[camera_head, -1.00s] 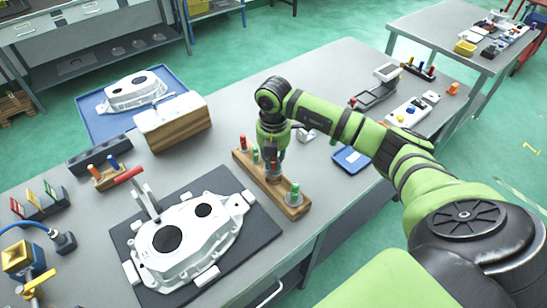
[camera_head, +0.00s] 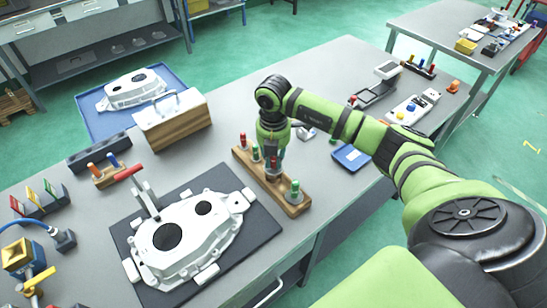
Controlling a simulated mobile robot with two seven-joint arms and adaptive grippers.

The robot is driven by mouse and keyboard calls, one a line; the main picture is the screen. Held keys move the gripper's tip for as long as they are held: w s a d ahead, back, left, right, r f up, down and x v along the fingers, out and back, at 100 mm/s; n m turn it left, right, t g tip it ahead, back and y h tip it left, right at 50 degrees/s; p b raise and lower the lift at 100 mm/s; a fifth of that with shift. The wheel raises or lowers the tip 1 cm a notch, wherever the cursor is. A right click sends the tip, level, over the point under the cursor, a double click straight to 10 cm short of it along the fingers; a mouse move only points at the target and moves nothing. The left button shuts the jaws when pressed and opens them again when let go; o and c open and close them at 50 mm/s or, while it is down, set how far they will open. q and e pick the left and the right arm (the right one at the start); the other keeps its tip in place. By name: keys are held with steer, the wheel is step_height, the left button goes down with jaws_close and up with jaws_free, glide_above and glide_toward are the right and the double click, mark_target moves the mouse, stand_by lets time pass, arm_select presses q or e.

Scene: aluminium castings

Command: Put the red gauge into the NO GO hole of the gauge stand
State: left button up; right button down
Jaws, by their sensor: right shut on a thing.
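The gauge stand (camera_head: 295,209) is a long wooden block on the grey bench, with several red-topped and green-topped gauges standing along it. My right gripper (camera_head: 273,170) points down over the stand's middle and is shut on the red gauge (camera_head: 274,160), whose red part shows between the fingers. The gauge's lower end is at or just above the stand; I cannot tell whether it is in a hole. A red-topped gauge (camera_head: 243,140) stands at the far end, and a green-topped gauge (camera_head: 294,188) at the near end. The hole labels are too small to read. My left gripper is not in view.
A white casting (camera_head: 190,235) lies on a dark mat left of the stand, with a clamp beside it. A wooden box with a pale lid (camera_head: 173,128) stands behind. A blue tray (camera_head: 351,158) lies to the right.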

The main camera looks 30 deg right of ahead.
mark_target(273, 167)
steer(key=shift+f+b, duration=1.55)
steer(key=shift+f, duration=0.5)
steer(key=c, duration=1.1)
jaws_free()
steer(key=shift+r, duration=0.15)
step_height(273, 167, up, 12)
steer(key=shift+f, duration=0.1)
